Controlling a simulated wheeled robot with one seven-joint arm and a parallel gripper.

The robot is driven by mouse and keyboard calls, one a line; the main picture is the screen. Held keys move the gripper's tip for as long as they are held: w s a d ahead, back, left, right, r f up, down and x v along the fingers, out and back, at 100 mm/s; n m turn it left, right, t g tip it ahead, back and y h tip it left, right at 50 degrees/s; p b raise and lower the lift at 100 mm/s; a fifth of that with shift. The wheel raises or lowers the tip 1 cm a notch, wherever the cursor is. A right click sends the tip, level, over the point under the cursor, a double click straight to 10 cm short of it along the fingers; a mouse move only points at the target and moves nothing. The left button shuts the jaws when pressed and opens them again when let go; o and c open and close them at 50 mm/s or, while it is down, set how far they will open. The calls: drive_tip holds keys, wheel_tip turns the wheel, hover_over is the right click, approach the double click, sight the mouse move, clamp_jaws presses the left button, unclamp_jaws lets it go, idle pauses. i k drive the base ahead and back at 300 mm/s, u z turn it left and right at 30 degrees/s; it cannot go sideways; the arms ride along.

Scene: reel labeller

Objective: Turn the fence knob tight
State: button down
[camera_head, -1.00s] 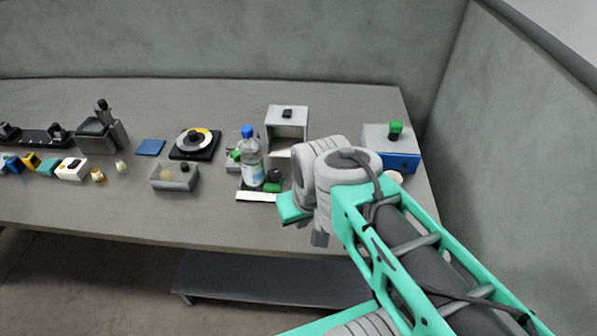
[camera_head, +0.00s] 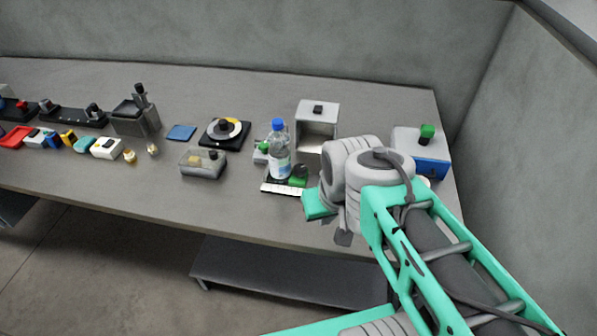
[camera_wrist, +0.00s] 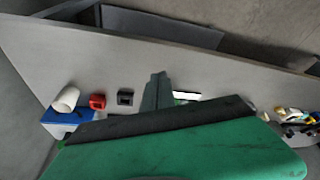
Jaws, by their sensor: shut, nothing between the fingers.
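A dark round knob (camera_head: 300,171) with a green block (camera_head: 297,182) below it sits beside a white graduated strip (camera_head: 284,189), at the foot of a clear bottle. I take this to be the fence and its knob, but it is too small to tell how tight the knob is. My gripper (camera_head: 343,239) hangs right of and nearer than the knob, apart from it, over the table's front edge. In the wrist view my gripper (camera_wrist: 158,88) shows as narrow closed fingers with nothing between them. A white strip (camera_wrist: 187,96) lies just right of them there; the knob is not discernible.
The blue-capped bottle (camera_head: 279,157) stands close behind the knob. A grey open-fronted box (camera_head: 317,125) stands behind, and a blue-and-grey box with a green knob (camera_head: 428,132) at right. A clear bin (camera_head: 203,164) and a disc reel (camera_head: 225,130) lie left. The front table strip is mostly clear.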

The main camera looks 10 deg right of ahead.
sight(300, 170)
drive_tip(key=z, duration=1.3)
drive_tip(key=k, duration=0.85)
drive_tip(key=u, duration=1.65)
drive_tip(key=i, duration=1)
